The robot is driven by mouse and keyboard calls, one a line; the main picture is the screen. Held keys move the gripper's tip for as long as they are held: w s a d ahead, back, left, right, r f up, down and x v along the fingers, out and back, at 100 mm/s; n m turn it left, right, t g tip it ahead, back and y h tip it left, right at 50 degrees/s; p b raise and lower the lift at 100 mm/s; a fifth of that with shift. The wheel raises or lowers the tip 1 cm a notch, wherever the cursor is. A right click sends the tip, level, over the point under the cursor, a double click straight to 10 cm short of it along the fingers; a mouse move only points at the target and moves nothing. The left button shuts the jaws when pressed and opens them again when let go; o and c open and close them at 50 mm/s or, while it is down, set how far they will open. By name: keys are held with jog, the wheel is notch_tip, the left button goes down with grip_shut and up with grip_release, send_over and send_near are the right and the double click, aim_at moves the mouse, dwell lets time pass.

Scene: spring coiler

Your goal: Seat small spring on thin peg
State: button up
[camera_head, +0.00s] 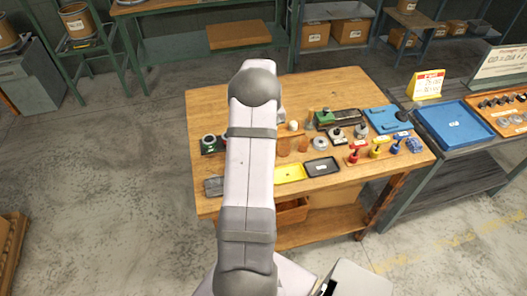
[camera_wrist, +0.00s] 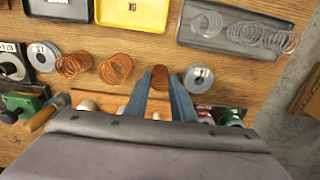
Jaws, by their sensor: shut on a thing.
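My gripper (camera_wrist: 161,78) points down over the bench in the wrist view. A small copper spring (camera_wrist: 160,79) shows between its two blue-grey fingertips, and the fingers are shut on it. Two other copper springs (camera_wrist: 116,69) and (camera_wrist: 73,66) lie left of the fingers in the wrist view. A grey disc (camera_wrist: 199,78) with a dark centre sits just right of the fingers. Another grey disc (camera_wrist: 43,55) sits further left. I cannot tell which fixture carries the thin peg. In the head view my arm hides the gripper and held spring.
A grey tray (camera_wrist: 182,34) with silver coil springs, a yellow tray (camera_wrist: 104,20) and a black tray (camera_wrist: 35,10) line one bench edge. Red, yellow and blue clamps (camera_head: 377,151) stand at the bench's right.

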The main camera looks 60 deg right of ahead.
jog(key=shift+r, duration=0.1)
jog(key=shift+r+p, duration=1.95)
jog(key=shift+r, duration=0.55)
jog(key=w+d+r+p, duration=0.4)
jog(key=w+d+p, duration=0.1)
jog(key=w+d, duration=0.1)
jog(key=shift+w+d+p, duration=0.3)
jog(key=shift+w+p, duration=0.05)
jog(key=shift+w, duration=0.4)
jog(key=shift+f, duration=0.1)
jog(key=shift+f+b, duration=1.65)
jog(key=shift+f, duration=1)
